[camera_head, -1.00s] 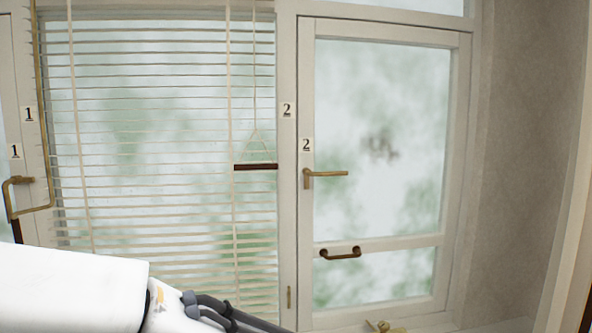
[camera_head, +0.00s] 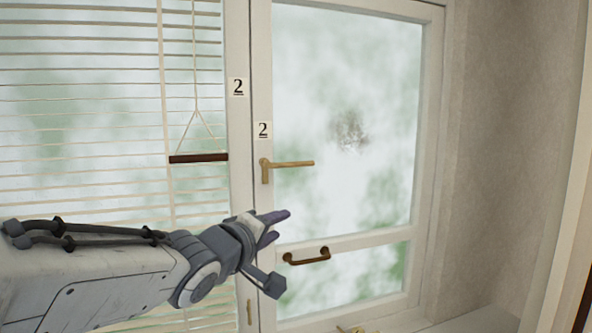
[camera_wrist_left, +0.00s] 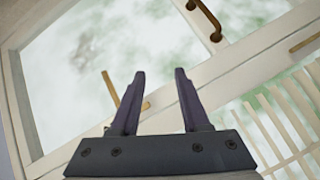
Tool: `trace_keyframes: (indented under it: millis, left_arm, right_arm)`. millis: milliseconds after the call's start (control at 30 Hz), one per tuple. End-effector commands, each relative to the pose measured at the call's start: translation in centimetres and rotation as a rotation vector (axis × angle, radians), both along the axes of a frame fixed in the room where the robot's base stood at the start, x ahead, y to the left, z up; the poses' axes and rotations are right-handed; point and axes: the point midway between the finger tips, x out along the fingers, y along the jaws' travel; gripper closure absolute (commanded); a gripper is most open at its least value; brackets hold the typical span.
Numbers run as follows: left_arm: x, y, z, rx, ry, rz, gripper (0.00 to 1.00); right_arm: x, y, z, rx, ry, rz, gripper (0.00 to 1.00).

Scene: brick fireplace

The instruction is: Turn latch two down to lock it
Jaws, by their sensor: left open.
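Latch two (camera_head: 288,164) is a brass lever on the left side of the window frame, just under a "2" label (camera_head: 263,130). Its lever lies level and points right. My left gripper (camera_head: 273,226) is open and empty, below the latch and apart from it in the head view. In the left wrist view the latch lever (camera_wrist_left: 111,88) shows left of the open fingers (camera_wrist_left: 160,74), and the left finger partly hides the latch. My right gripper is not in view.
A dark bronze pull handle (camera_head: 307,256) sits on the lower rail, close to my left gripper. A blind (camera_head: 100,150) with a brown cord bar (camera_head: 198,158) hangs at the left. A brass stay (camera_head: 350,329) lies at the bottom of the window.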

Motion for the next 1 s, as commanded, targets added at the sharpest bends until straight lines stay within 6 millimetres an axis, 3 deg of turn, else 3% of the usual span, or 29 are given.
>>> trace_keyframes:
  millis: [100,300,467,800,1000]
  left_arm:
    - [1.2,0.8,4.6,-0.217,-0.098,-0.012,0.54]
    - [1.6,0.8,8.1,-0.384,-0.157,-0.067,0.54]
    - [3.0,-0.1,8.6,-0.398,-0.157,-0.076,0.54]
    - [8.4,-3.1,9.5,-0.395,-0.156,-0.077,0.54]
    - [10.2,-3.9,9.7,-0.395,-0.156,-0.074,0.54]
  right_arm:
    - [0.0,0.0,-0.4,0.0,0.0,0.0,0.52]
    - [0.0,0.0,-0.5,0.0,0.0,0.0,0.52]
    - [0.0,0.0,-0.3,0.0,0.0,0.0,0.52]
    - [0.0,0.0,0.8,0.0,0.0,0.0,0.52]
    - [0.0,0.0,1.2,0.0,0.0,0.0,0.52]
